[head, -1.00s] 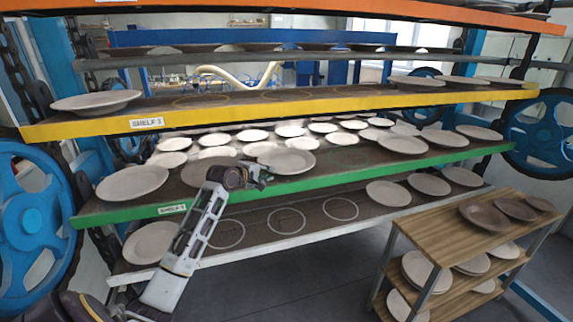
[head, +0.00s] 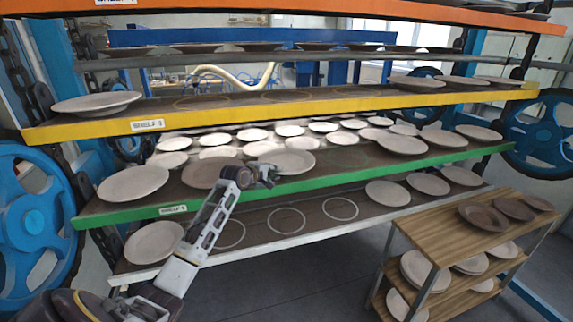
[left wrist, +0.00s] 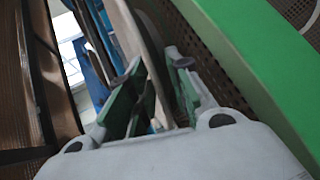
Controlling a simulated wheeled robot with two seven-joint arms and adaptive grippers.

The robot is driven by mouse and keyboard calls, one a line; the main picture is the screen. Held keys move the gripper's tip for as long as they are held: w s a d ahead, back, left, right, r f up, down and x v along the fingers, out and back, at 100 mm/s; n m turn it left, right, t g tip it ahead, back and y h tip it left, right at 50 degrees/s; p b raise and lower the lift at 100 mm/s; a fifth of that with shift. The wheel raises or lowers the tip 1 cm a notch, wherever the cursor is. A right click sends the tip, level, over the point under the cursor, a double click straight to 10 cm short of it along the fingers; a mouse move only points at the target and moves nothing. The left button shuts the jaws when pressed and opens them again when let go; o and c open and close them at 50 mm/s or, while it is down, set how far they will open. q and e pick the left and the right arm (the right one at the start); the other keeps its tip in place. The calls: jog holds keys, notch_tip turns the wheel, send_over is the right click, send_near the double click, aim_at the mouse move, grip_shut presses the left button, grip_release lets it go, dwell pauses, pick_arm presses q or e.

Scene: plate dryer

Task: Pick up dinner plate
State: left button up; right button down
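A pale round dinner plate (head: 287,162) lies on the green-edged shelf, its near edge by the front rail. My left gripper (head: 270,174) is at this plate's front edge. In the left wrist view the left gripper's fingers (left wrist: 156,88) stand apart. A plate's edge (left wrist: 140,38) shows as a thin tan strip running between them. A gap seems to remain on the finger sides, but contact is hard to judge. A browner plate (head: 208,173) lies left of it, partly behind my left arm. My right gripper is not in view.
The green rail (head: 330,178) runs close below the gripper; the yellow-edged shelf (head: 300,104) hangs above. More plates lie left (head: 133,183) and right (head: 402,144) on the green shelf. A wooden rack (head: 455,232) with plates stands at right.

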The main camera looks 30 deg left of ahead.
pick_arm(q)
jog(key=shift+c, duration=0.4)
grip_shut()
jog(key=shift+r, duration=0.15)
jog(key=shift+r, duration=0.15)
notch_tip(320, 180, up, 10)
jog(key=b, duration=0.1)
dwell(0.8)
dwell(0.4)
